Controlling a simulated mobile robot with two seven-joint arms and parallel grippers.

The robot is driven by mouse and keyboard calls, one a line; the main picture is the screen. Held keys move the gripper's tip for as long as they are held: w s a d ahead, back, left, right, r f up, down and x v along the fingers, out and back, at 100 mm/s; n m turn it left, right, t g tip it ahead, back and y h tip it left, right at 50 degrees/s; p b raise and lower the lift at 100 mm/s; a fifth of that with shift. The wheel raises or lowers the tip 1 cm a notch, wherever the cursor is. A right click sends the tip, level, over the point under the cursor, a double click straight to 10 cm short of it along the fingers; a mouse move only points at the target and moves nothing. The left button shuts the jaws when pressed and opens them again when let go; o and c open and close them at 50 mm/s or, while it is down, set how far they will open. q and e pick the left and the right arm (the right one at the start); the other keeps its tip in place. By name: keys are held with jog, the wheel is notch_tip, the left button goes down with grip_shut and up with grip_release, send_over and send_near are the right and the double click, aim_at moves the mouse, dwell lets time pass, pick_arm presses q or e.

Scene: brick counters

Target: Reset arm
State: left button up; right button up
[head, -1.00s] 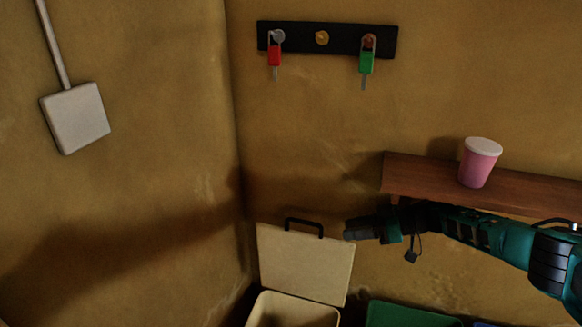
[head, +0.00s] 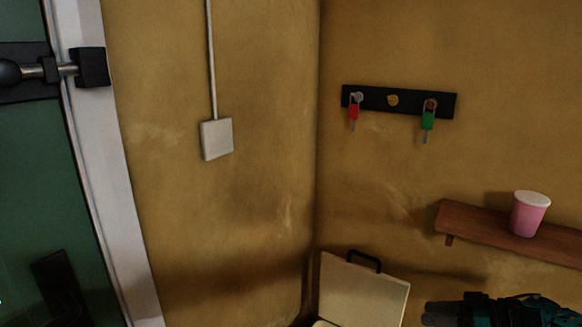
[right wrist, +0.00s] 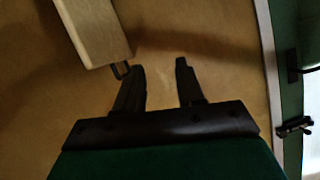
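My right gripper (head: 436,312) is at the bottom right of the head view, beside the raised lid of the cream bin. In the right wrist view its two dark fingers (right wrist: 159,68) are spread apart with nothing between them. The cream lid (right wrist: 92,28) is at the upper left there, its black handle close to the left fingertip; I cannot tell whether they touch. My left gripper is in neither current view.
The cream bin's lid (head: 362,292) stands open in the corner. A wooden shelf (head: 475,229) holds a pink cup (head: 529,214). A black rack (head: 376,100) carries a red key (head: 353,112) and a green key (head: 428,120). A green door (head: 45,170) with a white frame is at left.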

jog(key=s+a+f+m+t+p, duration=0.1)
jog(key=s+a+f+t, duration=0.15)
jog(key=a, duration=0.45)
jog(key=s+a+f+m+t, duration=0.1)
jog(key=s+a, duration=0.3)
jog(key=a, duration=0.3)
jog(key=s+a+f+m+t+p, duration=0.1)
jog(key=s+a+f+t, duration=0.15)
jog(key=a, duration=0.55)
pick_arm(q)
jog(key=shift+s+a+r+p, duration=0.1)
jog(key=shift+a+r+p, duration=0.2)
jog(key=shift+r+p, duration=0.25)
jog(key=shift+s+a+r+p, duration=0.1)
jog(key=shift+a+r+p, duration=0.25)
jog(key=shift+r, duration=0.35)
pick_arm(e)
jog(key=s+d+m+g+h, duration=0.1)
jog(key=s+d+h, duration=0.3)
jog(key=s, duration=0.4)
jog(key=s+d+m+g+h, duration=0.1)
jog(key=s+d+m+h, duration=0.2)
jog(key=s, duration=0.5)
jog(key=d+h, duration=0.1)
jog(key=h, duration=0.1)
jog(key=shift+h, duration=0.4)
pick_arm(q)
jog(key=shift+d, duration=0.2)
pick_arm(e)
jog(key=shift+f, duration=0.1)
